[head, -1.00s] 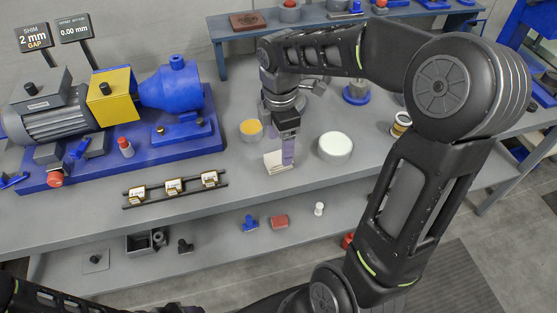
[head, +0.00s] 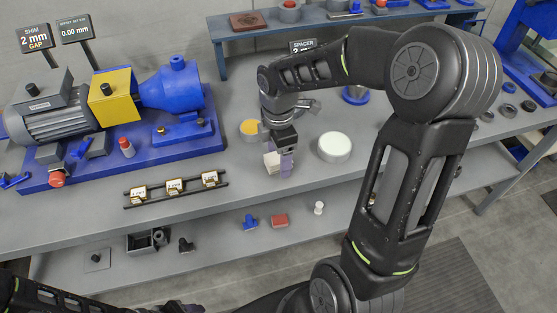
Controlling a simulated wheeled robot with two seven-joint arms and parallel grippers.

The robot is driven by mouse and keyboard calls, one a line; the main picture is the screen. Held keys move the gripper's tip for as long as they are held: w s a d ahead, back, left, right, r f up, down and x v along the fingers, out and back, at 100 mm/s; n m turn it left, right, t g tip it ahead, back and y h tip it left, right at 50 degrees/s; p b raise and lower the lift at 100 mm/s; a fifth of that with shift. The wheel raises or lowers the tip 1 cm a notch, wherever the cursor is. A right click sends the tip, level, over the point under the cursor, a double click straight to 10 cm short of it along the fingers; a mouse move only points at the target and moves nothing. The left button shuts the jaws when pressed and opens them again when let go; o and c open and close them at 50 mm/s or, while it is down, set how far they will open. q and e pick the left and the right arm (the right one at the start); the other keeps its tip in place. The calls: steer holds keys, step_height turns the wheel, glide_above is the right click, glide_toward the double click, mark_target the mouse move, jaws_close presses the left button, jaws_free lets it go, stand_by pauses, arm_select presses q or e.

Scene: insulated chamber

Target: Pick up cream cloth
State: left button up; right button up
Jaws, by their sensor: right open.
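The cream cloth (head: 270,163) appears as a small pale piece on the grey bench near its front edge, partly hidden by my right gripper. My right gripper (head: 280,163) points down at it, jaws open, with a purple finger just right of the pale piece. I cannot tell whether the fingers touch the cloth. My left gripper (head: 186,308) shows only as a dark and purple bit at the bottom edge, too cut off to read its jaws.
A white round dish (head: 334,147) stands right of the gripper, and a yellow-topped round container (head: 250,129) stands behind it on the left. A black rack (head: 174,188) with small tagged pieces lies left. A blue-based motor assembly (head: 205,140) fills the bench's left.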

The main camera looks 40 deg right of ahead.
steer(key=shift+c, duration=0.3)
steer(key=c, duration=1.4)
